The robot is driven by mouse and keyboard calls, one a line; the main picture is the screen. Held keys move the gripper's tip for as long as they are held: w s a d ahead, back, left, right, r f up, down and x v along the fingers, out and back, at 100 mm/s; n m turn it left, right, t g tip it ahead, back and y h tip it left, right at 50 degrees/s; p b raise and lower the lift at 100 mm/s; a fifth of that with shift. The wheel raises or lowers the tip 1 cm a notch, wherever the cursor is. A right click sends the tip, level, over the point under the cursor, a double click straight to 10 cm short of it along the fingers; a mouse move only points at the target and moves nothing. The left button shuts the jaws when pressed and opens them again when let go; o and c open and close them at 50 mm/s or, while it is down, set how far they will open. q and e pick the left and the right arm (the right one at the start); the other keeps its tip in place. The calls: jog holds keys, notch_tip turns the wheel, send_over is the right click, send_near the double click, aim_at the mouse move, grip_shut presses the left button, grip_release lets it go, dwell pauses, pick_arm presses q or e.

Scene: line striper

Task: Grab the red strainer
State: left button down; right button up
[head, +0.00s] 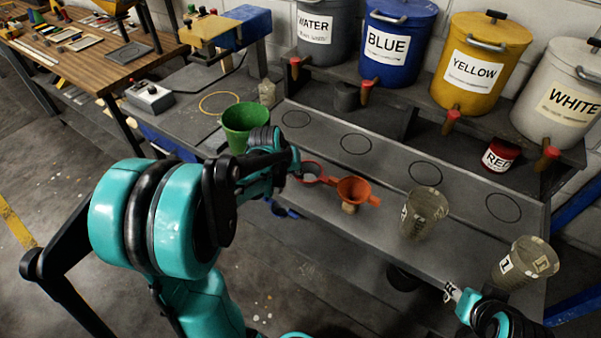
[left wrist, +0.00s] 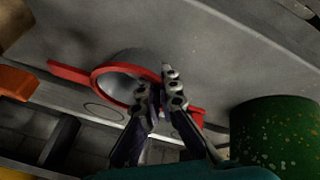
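The red strainer (head: 311,172) is a red ring with a light grey bowl and flat tabs on two sides. In the left wrist view the strainer (left wrist: 96,80) lies just beyond my fingers. My left gripper (head: 294,165) is at its left side in the head view. In the left wrist view the left gripper's (left wrist: 158,84) two fingertips are close together over the ring's right side, by one tab. They hide part of the rim, and I cannot tell whether they clamp it. My right gripper (head: 451,291) shows only partly at the lower right, apart from the strainer.
A green cup (head: 240,122) stands left of the strainer, an orange funnel (head: 356,190) right of it. Speckled cups (head: 424,213) (head: 524,262) stand farther right on the grey bench (head: 330,220). Labelled paint buckets (head: 398,42) line the back shelf. A red can (head: 500,156) sits below them.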

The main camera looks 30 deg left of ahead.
pick_arm(q)
jog(key=shift+r+p, duration=0.35)
jog(key=shift+r, duration=0.2)
jog(key=shift+s+a+r, duration=0.1)
jog(key=shift+s+r, duration=0.1)
jog(key=shift+r, duration=0.1)
jog(key=s+a+p, duration=0.2)
jog(key=s+p, duration=0.1)
jog(key=s, duration=1.4)
jog(key=shift+s+f+p, duration=0.15)
jog(key=shift+s+p, duration=0.1)
jog(key=shift+p, duration=0.1)
